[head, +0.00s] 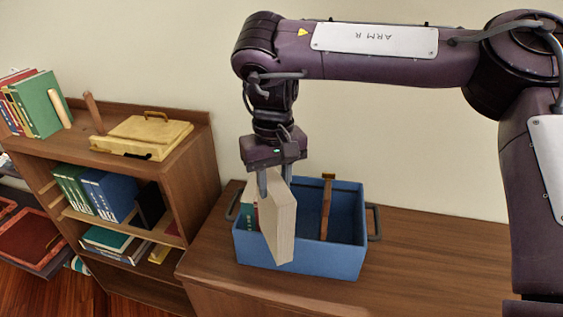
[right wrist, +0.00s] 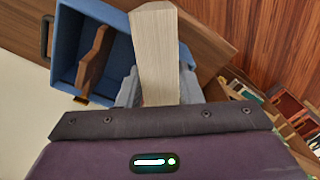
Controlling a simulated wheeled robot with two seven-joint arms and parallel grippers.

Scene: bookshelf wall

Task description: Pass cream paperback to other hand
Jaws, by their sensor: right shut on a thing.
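The cream paperback (head: 281,222) hangs upright from my right gripper (head: 274,180) in the head view. The gripper is shut on its upper end, and the book is in front of the blue bin. In the right wrist view the paperback (right wrist: 158,50) stands out between the fingers of my right gripper (right wrist: 155,92), its pale page edges showing. My left gripper is in neither view.
The blue bin (head: 300,262) with side handles stands on a wooden cabinet (head: 430,265); it holds a wooden divider (head: 326,205) and a green book (head: 250,216). To the left, a bookshelf (head: 190,160) carries books and a yellow case (head: 142,135). The cabinet top right of the bin is clear.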

